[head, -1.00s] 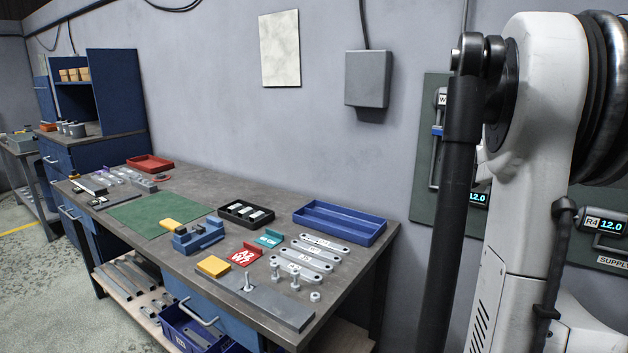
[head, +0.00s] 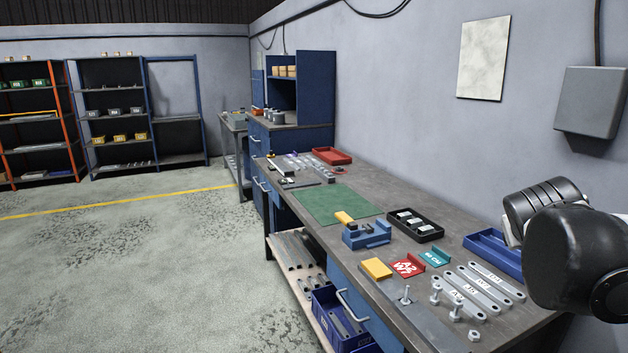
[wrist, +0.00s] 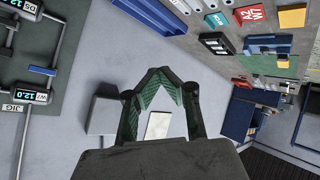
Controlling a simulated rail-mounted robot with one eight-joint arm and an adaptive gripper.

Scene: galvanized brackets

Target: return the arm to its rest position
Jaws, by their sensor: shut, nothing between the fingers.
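My gripper (wrist: 163,76) shows in the wrist view with its dark, green-padded fingers angled together at the tips. It is shut and empty, and the grey wall is behind it, apart from the fingers. In the head view only a black and white part of my arm shows at the right edge, over the bench's right end. The gripper itself is outside the head view.
The workbench (head: 455,235) holds grey brackets (head: 478,288), a blue tray (head: 493,252), a black tray (head: 416,225), a blue fixture (head: 367,235) and a green mat (head: 325,204). A grey wall box (head: 590,100) is above my arm. Floor (head: 150,270) at left is clear.

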